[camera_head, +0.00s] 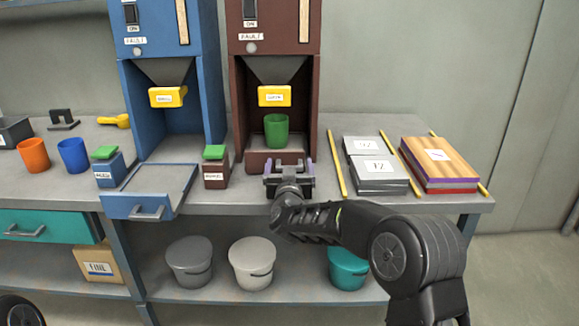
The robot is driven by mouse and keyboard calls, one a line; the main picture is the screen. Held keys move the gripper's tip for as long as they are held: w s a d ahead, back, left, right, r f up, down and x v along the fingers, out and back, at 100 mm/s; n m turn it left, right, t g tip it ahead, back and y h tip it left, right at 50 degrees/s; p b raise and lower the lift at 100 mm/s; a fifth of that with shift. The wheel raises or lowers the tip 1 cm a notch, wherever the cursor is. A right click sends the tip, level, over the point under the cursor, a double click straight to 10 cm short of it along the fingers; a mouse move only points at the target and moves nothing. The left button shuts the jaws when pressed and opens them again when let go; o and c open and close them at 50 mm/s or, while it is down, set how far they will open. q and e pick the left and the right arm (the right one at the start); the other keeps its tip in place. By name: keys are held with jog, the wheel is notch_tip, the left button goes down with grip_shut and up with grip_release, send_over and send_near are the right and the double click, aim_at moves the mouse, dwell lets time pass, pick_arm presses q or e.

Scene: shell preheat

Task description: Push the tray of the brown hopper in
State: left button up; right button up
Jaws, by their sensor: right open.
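The brown hopper (275,48) stands at the back of the bench, with a yellow outlet block (274,95) under its funnel. A green cup (276,131) stands in its bay, below that outlet. The brown tray (262,157) sits at the foot of the bay, its front about level with the hopper's sides. My right gripper (289,178) is open in front of the tray front and hides part of it. I cannot tell whether the fingers touch it. My left gripper is not in view.
The blue hopper (168,60) stands to the left with its blue tray (150,187) pulled out. A small brown box with a green top (214,166) stands left of my right gripper. Grey plates (378,174) and a wooden stack (438,162) lie to the right between yellow strips.

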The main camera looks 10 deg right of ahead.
jog(key=shift+s, duration=0.1)
jog(key=v, duration=0.7)
jog(key=shift+s+a+p, duration=0.15)
jog(key=shift+s+p, duration=0.2)
